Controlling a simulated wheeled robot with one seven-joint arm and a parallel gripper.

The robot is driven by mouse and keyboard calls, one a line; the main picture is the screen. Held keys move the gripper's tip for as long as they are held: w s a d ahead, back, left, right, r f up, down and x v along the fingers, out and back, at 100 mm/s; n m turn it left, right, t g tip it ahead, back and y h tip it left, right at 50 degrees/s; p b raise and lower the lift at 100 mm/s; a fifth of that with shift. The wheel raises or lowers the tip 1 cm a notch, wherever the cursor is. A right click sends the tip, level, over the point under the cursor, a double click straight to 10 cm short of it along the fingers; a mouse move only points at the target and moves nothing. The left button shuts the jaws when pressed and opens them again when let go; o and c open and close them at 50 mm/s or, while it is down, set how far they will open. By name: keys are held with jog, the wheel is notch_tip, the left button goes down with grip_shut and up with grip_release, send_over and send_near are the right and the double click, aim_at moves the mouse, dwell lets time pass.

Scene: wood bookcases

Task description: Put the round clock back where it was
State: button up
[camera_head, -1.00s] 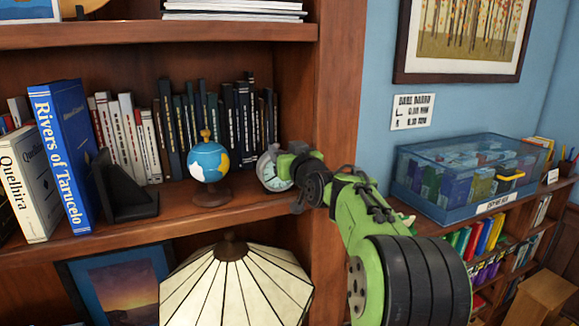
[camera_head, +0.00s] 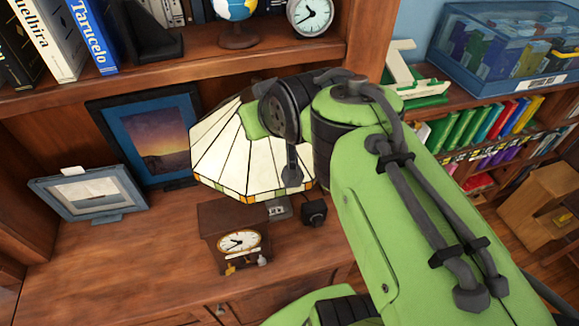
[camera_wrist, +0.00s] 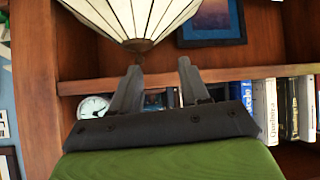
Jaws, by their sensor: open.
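The round clock (camera_head: 310,15) has a pale case and a white face with dark hands. It stands upright on the upper shelf, right of the globe (camera_head: 237,12) and beside the bookcase's right side panel. It also shows at the left in the wrist view (camera_wrist: 92,106), which looks upside down. My gripper (camera_wrist: 160,78) is open with nothing seen between its fingers, and is apart from the clock. In the head view my wrist is below the shelf, in front of the lampshade, and the fingers are hard to make out.
A panelled lampshade (camera_head: 225,150) stands below the shelf. A dark wooden clock (camera_head: 232,235) and a framed sunset picture (camera_head: 150,140) stand on the lower surface. Black bookends (camera_head: 152,38) and books fill the shelf's left. A blue clear bin (camera_head: 510,60) is at right.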

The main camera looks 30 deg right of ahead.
jog(key=s+a+f+g+b, duration=0.1)
jog(key=s+f+g+b, duration=0.1)
jog(key=s+f, duration=0.5)
jog(key=s+a+f+g+y+b, duration=0.1)
jog(key=s+a+f+g+b, duration=0.1)
jog(key=s+f, duration=0.5)
jog(key=shift+s+a+n+g+b, duration=0.2)
jog(key=shift+s+n+g+b, duration=0.1)
jog(key=shift+s, duration=0.9)
